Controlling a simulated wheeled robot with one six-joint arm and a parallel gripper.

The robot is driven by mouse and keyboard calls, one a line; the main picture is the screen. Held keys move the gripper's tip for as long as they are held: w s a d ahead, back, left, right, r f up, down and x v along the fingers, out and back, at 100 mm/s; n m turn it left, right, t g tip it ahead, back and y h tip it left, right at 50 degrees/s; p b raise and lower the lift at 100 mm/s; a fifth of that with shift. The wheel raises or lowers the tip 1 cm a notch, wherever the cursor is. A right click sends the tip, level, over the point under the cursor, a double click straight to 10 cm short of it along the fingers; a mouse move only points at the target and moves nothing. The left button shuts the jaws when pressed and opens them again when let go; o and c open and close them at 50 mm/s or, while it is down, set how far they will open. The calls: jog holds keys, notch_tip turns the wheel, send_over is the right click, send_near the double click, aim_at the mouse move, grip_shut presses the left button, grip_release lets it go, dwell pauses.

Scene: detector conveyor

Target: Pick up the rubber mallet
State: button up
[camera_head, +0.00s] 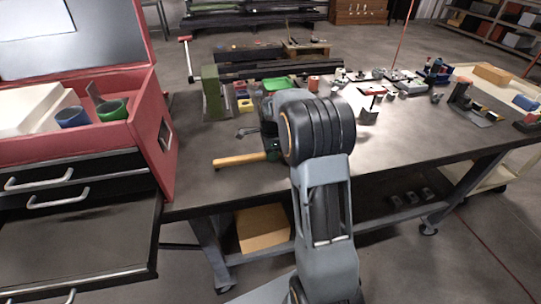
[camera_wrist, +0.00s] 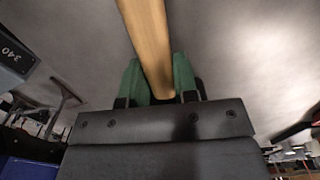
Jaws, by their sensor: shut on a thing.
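The rubber mallet shows its light wooden handle (camera_head: 240,160) in the head view, at the front left of the dark workbench, pointing left. The same handle (camera_wrist: 150,40) runs between the green fingers of my gripper (camera_wrist: 158,80) in the wrist view. My gripper (camera_head: 273,152) is shut on the handle near the bench top. My arm hides the right end of the mallet, so its head is not clearly visible. I cannot tell whether the handle touches the bench.
A red tool chest (camera_head: 150,110) with an open drawer stands close on the left. A green post (camera_head: 213,92), small bins and many small tools sit along the back and right of the workbench (camera_head: 410,140). The bench top in front of the tool chest is mostly clear.

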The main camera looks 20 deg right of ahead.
grip_shut()
jog(key=shift+r, duration=0.1)
